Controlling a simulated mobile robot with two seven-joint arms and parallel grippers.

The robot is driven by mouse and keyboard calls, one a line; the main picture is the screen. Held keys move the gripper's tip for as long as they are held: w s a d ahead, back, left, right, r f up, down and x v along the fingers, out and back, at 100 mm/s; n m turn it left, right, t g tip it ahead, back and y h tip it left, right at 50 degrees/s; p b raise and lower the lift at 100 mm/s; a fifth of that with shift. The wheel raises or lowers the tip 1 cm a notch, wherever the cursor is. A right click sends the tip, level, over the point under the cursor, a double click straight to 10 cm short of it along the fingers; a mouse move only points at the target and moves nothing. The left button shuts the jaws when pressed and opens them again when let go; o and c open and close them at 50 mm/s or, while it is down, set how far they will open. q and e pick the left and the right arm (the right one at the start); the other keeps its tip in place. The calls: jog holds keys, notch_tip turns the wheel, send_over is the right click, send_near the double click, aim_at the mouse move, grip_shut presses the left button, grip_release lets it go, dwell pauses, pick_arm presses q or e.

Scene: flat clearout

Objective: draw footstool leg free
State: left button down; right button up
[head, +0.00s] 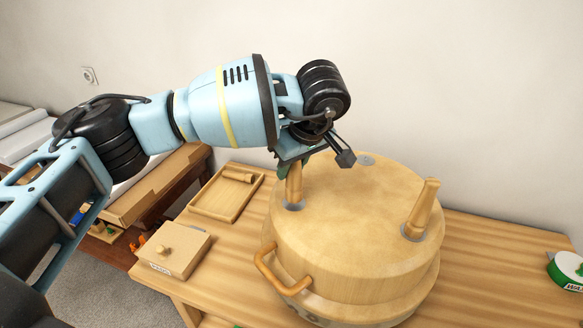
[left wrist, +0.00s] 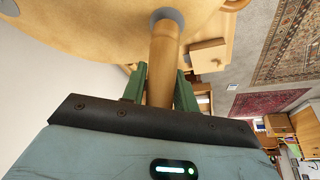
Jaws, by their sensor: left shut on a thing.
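The round wooden footstool (head: 345,235) lies upside down on the table, its underside facing up. One wooden leg (head: 294,190) stands in a grey collar at its left; another leg (head: 423,208) stands tilted in a collar at its right. A grey collar (head: 366,160) at the back holds no leg. My left gripper (head: 293,166) is shut on the left leg from above. In the left wrist view, the green fingers (left wrist: 160,88) lie either side of this leg (left wrist: 163,60), whose lower end meets the grey collar (left wrist: 168,16). My right gripper is out of view.
A shallow wooden tray (head: 205,211) with a short wooden piece (head: 238,175) lies left of the footstool. A wooden box (head: 175,264) with a knob stands nearer. A curved handle (head: 268,270) juts from the footstool's side.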

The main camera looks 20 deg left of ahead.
pick_arm(q)
jog(key=shift+r, duration=0.35)
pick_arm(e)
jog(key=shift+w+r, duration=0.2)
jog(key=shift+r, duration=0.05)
pick_arm(q)
jog(key=shift+r, duration=0.1)
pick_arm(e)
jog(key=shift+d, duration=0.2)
